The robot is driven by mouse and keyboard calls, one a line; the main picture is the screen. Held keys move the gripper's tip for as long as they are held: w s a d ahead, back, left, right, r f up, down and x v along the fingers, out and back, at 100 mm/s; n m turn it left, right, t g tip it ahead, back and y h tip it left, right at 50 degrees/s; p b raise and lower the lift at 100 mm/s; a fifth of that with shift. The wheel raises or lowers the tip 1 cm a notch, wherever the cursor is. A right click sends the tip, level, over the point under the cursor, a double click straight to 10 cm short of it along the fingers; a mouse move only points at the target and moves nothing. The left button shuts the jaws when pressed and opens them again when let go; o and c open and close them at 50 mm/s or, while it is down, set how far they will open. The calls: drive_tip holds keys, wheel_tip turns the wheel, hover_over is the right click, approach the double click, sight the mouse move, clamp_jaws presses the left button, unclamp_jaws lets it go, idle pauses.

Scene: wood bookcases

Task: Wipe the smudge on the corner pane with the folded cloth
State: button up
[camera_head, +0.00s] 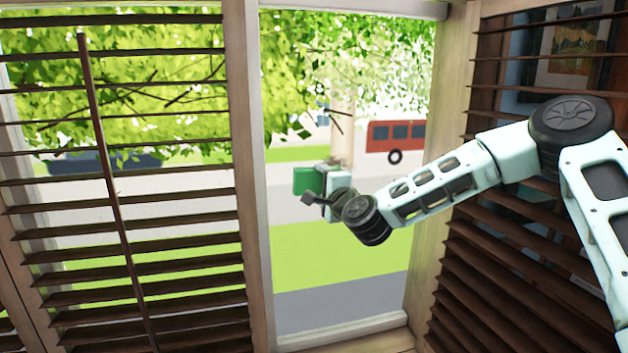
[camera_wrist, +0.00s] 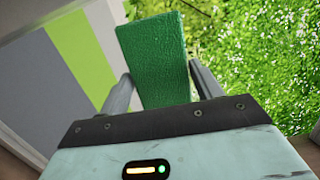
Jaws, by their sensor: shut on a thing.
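The folded cloth (camera_head: 307,181) is a green block held at the end of my arm, in front of the corner pane (camera_head: 350,245). It also shows as a textured green block in the wrist view (camera_wrist: 155,60). My gripper (camera_head: 318,197) is shut on the cloth. Its two fingers (camera_wrist: 160,85) press on either side of the cloth in the wrist view. I cannot tell whether the cloth touches the glass. I cannot make out a smudge on the pane; the cloth and gripper cover part of it.
Dark slatted shutters stand left (camera_head: 130,210) and right (camera_head: 500,270) of the pane. Pale wooden posts (camera_head: 250,170) frame it, with a sill (camera_head: 345,332) below. Trees, a road and a red bus (camera_head: 395,138) show through the glass. A framed picture (camera_head: 577,45) is at upper right.

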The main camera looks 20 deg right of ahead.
sight(353, 167)
drive_tip(key=shift+w+p, duration=0.55)
drive_tip(key=shift+w, duration=2.4)
drive_tip(key=shift+w, duration=0.95)
drive_tip(key=shift+s+d+b, duration=0.1)
drive_tip(key=shift+d+b, duration=2.75)
drive_tip(key=shift+d, duration=4.1)
drive_tip(key=shift+a+r, duration=0.1)
